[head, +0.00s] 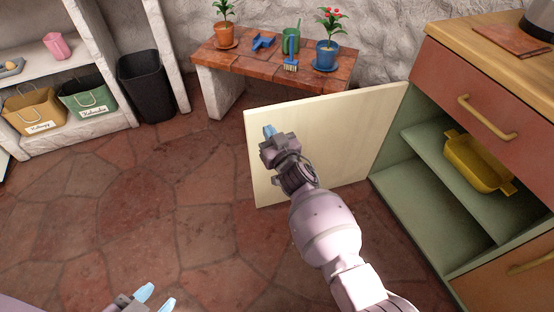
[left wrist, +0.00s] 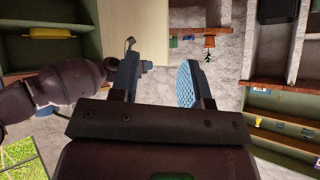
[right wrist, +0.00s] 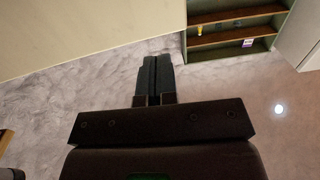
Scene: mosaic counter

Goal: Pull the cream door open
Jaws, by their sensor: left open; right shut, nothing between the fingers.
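The cream door (head: 340,140) stands swung wide open from the green cabinet, its hinged edge at the cabinet's left side. My right gripper (head: 269,131) is in front of the door's face near its free edge. Its fingers are shut with nothing between them, as the right wrist view (right wrist: 153,77) shows. I cannot tell whether it touches the door. The door also shows in the right wrist view (right wrist: 80,30) at the top left. My left gripper (head: 155,299) is low at the bottom left, open and empty, away from the door. Its spread fingers show in the left wrist view (left wrist: 158,85).
The open cabinet holds a yellow dish (head: 478,165) on its shelf (head: 440,165). A red drawer (head: 470,95) is above. A tiled bench (head: 245,65) with potted plants stands behind the door. A black bin (head: 147,88) is at the left. The stone floor (head: 130,200) is clear at left.

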